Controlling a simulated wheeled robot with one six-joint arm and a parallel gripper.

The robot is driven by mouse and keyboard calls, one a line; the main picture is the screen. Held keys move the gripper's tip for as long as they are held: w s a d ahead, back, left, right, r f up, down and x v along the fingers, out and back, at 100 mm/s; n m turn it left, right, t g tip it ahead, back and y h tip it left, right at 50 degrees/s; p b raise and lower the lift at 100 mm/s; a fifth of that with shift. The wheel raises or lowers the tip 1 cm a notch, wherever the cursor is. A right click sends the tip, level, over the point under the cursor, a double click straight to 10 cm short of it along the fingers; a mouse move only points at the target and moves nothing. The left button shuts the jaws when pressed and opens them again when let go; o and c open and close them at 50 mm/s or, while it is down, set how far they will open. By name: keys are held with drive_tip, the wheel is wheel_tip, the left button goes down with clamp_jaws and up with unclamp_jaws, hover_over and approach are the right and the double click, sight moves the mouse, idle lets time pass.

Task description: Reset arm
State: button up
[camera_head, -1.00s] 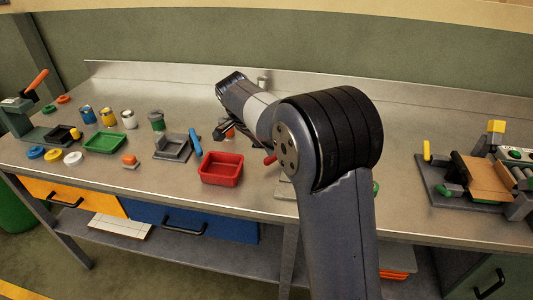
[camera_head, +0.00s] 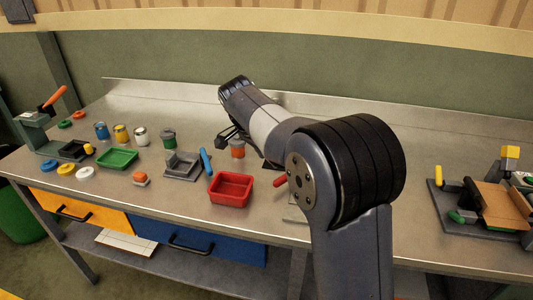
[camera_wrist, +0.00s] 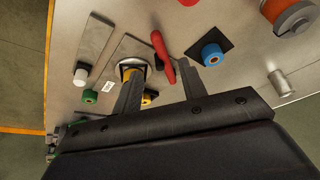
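My arm reaches out over the metal workbench (camera_head: 330,150) from the lower right of the head view. My gripper (camera_head: 226,138) is small there, above the bench, near a grey can with an orange band (camera_head: 238,149). In the wrist view my gripper (camera_wrist: 160,88) has its two fingers spread apart, with nothing held between them. Beyond the fingers lie a red-handled tool (camera_wrist: 162,55) and a round yellow-and-black piece (camera_wrist: 132,70). The height of the fingers above the bench is hard to tell.
A red tray (camera_head: 231,190), a green tray (camera_head: 117,159) and a grey fixture (camera_head: 184,165) with a blue handle stand left of my arm. Several paint cans stand behind. A clamp fixture (camera_head: 480,205) stands at right. The bench's back middle is mostly clear.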

sight(279, 180)
drive_tip(key=shift+f, duration=0.15)
drive_tip(key=x, duration=1)
drive_tip(key=shift+w+d+f, duration=0.1)
drive_tip(key=shift+d+f, duration=0.05)
drive_tip(key=shift+f, duration=0.05)
drive_tip(key=shift+s+d+n, duration=0.2)
drive_tip(key=shift+s+n, duration=0.1)
